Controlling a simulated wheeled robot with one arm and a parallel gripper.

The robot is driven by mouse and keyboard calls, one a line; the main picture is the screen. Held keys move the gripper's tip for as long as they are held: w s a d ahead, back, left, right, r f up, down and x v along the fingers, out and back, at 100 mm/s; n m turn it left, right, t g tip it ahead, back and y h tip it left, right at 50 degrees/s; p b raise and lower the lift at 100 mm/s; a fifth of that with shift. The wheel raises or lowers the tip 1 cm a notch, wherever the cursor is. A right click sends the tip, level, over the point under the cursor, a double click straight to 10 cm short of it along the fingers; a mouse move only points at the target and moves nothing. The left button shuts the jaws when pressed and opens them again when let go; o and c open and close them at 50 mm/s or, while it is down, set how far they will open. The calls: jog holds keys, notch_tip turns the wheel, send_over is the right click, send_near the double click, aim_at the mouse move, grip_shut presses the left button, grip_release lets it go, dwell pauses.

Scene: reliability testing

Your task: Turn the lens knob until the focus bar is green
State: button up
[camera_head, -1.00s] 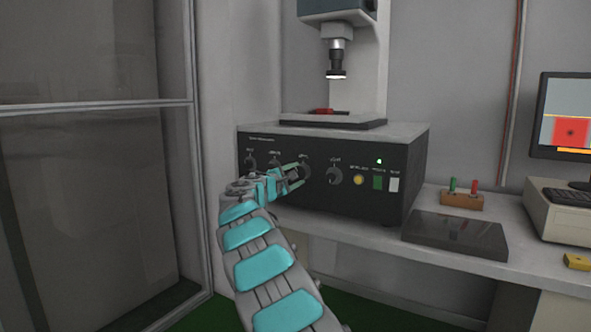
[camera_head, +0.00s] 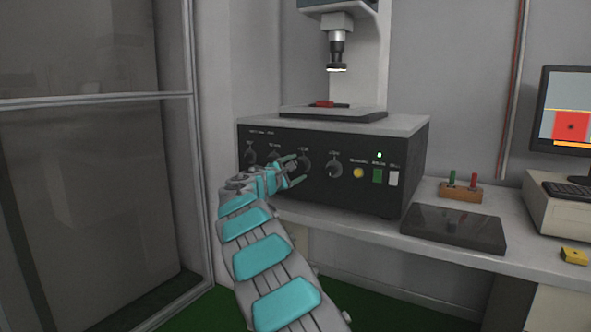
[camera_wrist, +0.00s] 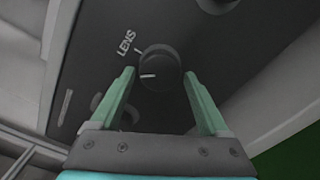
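The lens knob (camera_wrist: 160,66) is a round dark knob on the black panel, beside the word LENS in the wrist view. A white line on its face points left. My gripper (camera_wrist: 159,76) is open, with one teal finger on each side of the knob; I cannot tell whether either finger touches it. In the head view my gripper (camera_head: 297,169) is at the panel front, partly covering the knobs there. The monitor (camera_head: 570,113) shows a red picture with a dark spot and an orange bar (camera_head: 572,145) along the bottom. No green bar is visible on the screen.
The control box (camera_head: 380,132) has another knob (camera_head: 334,168), a yellow button (camera_head: 358,173), and green and white switches to the right. A microscope column (camera_head: 337,50) stands above it. A dark plate (camera_head: 455,232) and a wooden block (camera_head: 460,192) lie on the bench.

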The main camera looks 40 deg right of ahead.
jog(key=shift+o, duration=0.7)
jog(key=b+v, duration=0.1)
jog(key=v, duration=0.6)
jog(key=shift+a+b, duration=0.3)
jog(key=shift+a, duration=0.1)
jog(key=shift+s, duration=0.15)
